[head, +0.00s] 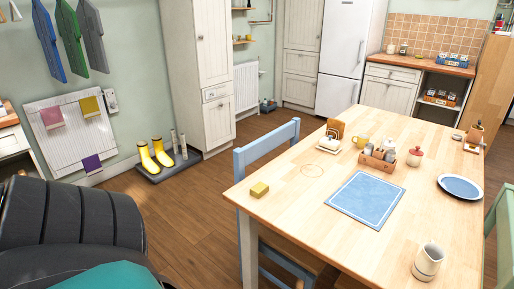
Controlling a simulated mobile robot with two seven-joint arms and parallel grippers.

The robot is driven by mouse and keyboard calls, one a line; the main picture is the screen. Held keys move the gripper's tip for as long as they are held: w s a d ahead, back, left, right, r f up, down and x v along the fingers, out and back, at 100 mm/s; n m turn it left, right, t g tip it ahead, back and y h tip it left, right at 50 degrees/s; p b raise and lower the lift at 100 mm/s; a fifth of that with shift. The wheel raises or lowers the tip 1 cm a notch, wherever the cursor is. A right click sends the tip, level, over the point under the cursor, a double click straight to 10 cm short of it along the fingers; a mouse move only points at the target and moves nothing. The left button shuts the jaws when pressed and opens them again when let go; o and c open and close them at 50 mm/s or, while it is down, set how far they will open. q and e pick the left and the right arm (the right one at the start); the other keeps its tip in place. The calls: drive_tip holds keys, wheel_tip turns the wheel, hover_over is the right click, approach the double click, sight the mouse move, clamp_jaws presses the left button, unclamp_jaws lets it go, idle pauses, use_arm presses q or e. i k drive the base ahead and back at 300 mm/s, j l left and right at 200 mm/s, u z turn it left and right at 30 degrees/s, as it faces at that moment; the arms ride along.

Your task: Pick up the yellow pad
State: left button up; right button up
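A small yellow block-shaped pad (259,189) lies flat on the near left corner of the wooden table (300,205). Bare table top surrounds it. Another yellow, cloth-like piece (89,106) hangs on the white wall panel at the left, beside a pink one (52,117). Neither of my grippers is in the head view, so I see nothing held.
A blue mat (365,200), a wooden caddy (383,158), a white mug (428,262) and a blue plate (460,187) stand on the table. A blue chair (268,150) is at its left side. A dark ribbed shape (65,215) fills the lower left.

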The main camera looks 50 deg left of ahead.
sight(258, 191)
drive_tip(key=j, duration=0.95)
drive_tip(key=k+j+z, duration=0.1)
drive_tip(key=j, duration=0.85)
